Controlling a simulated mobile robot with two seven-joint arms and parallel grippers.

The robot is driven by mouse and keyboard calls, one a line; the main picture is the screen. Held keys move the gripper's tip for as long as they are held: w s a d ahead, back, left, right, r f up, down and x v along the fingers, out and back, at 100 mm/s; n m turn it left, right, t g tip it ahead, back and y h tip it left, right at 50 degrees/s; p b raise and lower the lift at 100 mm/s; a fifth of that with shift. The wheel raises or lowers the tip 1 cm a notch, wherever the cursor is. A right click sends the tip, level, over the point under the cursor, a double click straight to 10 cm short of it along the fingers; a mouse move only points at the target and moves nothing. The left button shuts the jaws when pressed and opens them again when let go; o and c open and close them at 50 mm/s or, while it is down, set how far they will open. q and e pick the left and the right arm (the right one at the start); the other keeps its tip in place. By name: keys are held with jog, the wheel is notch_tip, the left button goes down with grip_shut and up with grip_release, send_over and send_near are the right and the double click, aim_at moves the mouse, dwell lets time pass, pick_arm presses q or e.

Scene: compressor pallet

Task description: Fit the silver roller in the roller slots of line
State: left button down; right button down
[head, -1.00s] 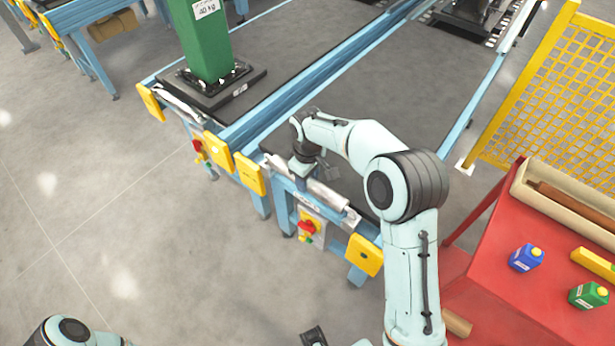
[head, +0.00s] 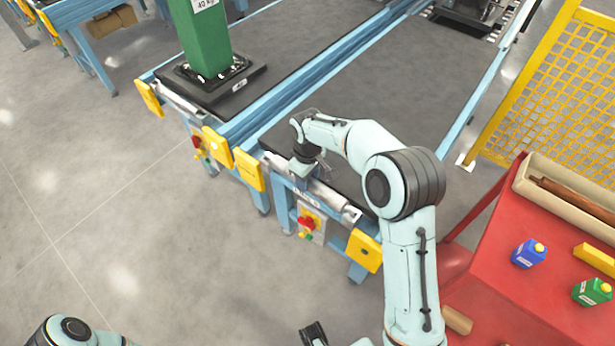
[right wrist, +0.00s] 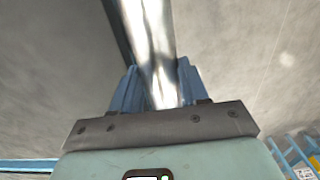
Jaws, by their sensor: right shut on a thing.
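The silver roller (head: 334,197) lies across the near end of the right-hand line (head: 352,130), in front of its dark belt. My right gripper (head: 302,170) is at the left part of the roller. In the right wrist view the two blue fingers (right wrist: 155,90) are shut on the silver roller (right wrist: 150,40), one on each side. The roller slots at the line's end are mostly hidden by my arm and the roller, so I cannot tell whether the roller ends sit in them.
A second line carries a green column (head: 205,40) on a dark base. Yellow end blocks (head: 364,250) and a red switch (head: 306,223) sit at the line end. A red table (head: 490,285) with a bin, bottles and a yellow block is at right, below a yellow mesh fence (head: 545,85).

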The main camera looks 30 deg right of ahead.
jog(key=shift+f+b, duration=0.65)
jog(key=shift+f, duration=0.55)
jog(key=shift+c, duration=2.4)
grip_release()
notch_tip(320, 180, up, 13)
jog(key=p, duration=0.1)
jog(key=shift+r+p, duration=0.2)
jog(key=shift+p, duration=0.2)
jog(key=shift+a, duration=0.1)
